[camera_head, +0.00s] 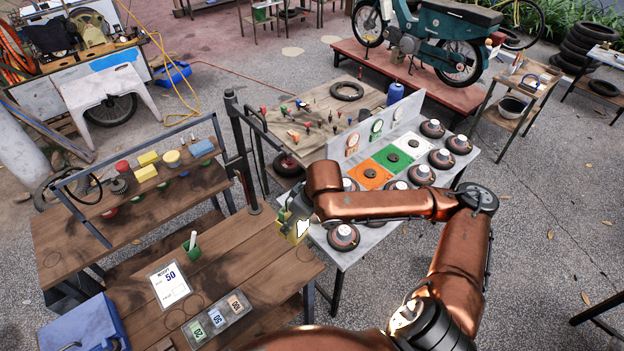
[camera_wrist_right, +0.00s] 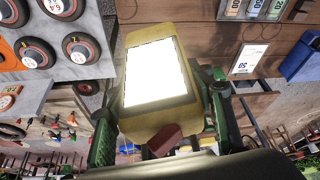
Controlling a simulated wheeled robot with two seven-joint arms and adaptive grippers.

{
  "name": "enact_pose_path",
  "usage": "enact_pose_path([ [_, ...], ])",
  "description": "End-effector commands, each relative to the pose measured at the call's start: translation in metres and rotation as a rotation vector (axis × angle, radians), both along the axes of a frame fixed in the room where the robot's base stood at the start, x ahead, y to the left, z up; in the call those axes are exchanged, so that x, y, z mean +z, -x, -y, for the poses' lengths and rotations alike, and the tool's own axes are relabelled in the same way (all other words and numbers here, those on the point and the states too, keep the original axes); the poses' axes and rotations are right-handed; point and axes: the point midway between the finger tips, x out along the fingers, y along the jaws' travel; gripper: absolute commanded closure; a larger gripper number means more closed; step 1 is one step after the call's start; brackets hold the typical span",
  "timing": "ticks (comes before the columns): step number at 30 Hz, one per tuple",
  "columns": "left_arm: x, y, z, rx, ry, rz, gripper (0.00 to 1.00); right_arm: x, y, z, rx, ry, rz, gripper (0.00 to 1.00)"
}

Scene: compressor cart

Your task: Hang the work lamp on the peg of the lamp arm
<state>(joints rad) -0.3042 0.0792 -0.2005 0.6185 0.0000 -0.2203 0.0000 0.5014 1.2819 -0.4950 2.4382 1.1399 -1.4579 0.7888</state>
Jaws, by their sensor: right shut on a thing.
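The work lamp (camera_head: 302,229) is a yellow block with a bright lit panel. My right gripper (camera_head: 296,213) is shut on it and holds it up near the right end of the wooden bench. In the right wrist view the lamp (camera_wrist_right: 150,35) sits between the two dark green fingers, its lit panel towards the camera. The lamp arm (camera_head: 241,150) is a black post with a side bar, standing at the bench's back edge, left of the lamp and apart from it. Its peg is too small to make out. My left gripper is not in view.
A raised shelf (camera_head: 120,195) with blocks stands left. A grey table (camera_head: 362,241) with several round weights lies right, beneath my arm.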

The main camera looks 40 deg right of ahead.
Motion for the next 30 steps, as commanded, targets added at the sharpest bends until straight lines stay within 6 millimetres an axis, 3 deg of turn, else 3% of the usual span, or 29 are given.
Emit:
enact_pose_path([
  [1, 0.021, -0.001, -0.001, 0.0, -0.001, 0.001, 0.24, 0.023, 0.003, 0.008, 0.022, 0.004, 0.003, 0.92],
  [3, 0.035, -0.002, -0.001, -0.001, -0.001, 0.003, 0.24, 0.04, 0.007, 0.015, 0.061, 0.005, 0.004, 0.92],
  [13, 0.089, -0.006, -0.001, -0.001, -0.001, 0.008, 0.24, 0.107, 0.024, 0.035, 0.218, 0.003, 0.003, 0.92],
  [19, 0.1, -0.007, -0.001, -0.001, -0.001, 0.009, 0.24, 0.121, 0.028, 0.038, 0.261, 0.001, 0.002, 0.92],
  [30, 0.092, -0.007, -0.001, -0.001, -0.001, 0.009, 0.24, 0.12, 0.016, 0.037, 0.268, -0.002, 0.007, 0.92],
])
